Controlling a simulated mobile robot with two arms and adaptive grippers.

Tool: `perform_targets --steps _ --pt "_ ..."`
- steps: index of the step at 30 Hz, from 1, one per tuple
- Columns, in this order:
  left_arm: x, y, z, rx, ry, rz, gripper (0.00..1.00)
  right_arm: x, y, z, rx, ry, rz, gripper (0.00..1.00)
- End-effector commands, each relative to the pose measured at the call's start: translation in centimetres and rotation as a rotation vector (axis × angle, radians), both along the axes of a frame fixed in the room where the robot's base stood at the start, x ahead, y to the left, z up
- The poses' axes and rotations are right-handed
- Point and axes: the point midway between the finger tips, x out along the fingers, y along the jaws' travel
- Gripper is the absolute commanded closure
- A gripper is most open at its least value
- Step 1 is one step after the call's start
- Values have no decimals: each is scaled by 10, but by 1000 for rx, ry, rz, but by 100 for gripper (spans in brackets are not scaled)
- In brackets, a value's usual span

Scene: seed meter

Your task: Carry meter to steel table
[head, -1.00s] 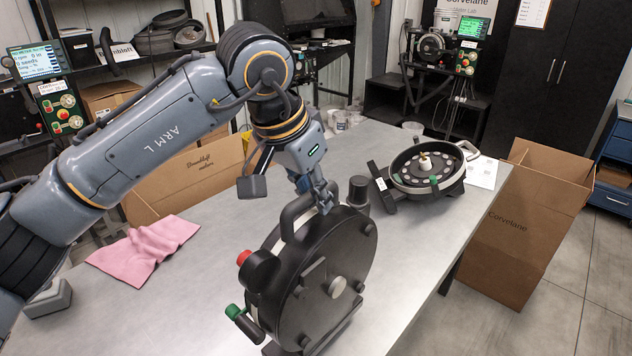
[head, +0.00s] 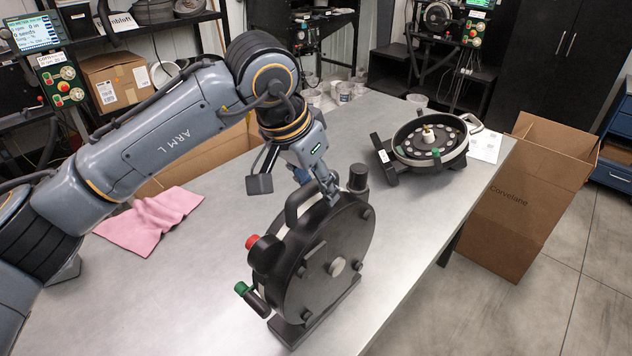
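The meter is a round black housing (head: 318,262) with a loop handle, a red knob and a green-tipped lever. It stands upright on its foot on the grey metal table (head: 215,285), near the middle of the head view. My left gripper (head: 331,192) is at the top of the meter, at the right end of its handle (head: 292,206). The fingers overlap the handle there. Their gap is too small to see, so I cannot tell whether they are closed on it. My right gripper is not in view.
A second, open meter (head: 430,140) lies at the table's far right end beside a paper sheet. A pink cloth (head: 150,220) lies at the left. An open cardboard box (head: 525,205) stands on the floor to the right. The table is bare between cloth and meter.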

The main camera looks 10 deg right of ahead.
Motion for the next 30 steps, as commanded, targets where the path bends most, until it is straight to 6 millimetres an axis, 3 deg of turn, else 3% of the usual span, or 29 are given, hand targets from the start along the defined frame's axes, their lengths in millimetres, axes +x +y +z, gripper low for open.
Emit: perform_targets --steps 9,11,24,30 --pt "0 0 6 -1 1 0 60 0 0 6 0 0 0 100" --pt "-1 2 9 -1 -3 1 60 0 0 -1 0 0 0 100" --pt "-18 31 91 -1 -3 1 60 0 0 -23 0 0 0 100" --pt "-22 37 110 0 0 1 60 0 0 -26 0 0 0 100"
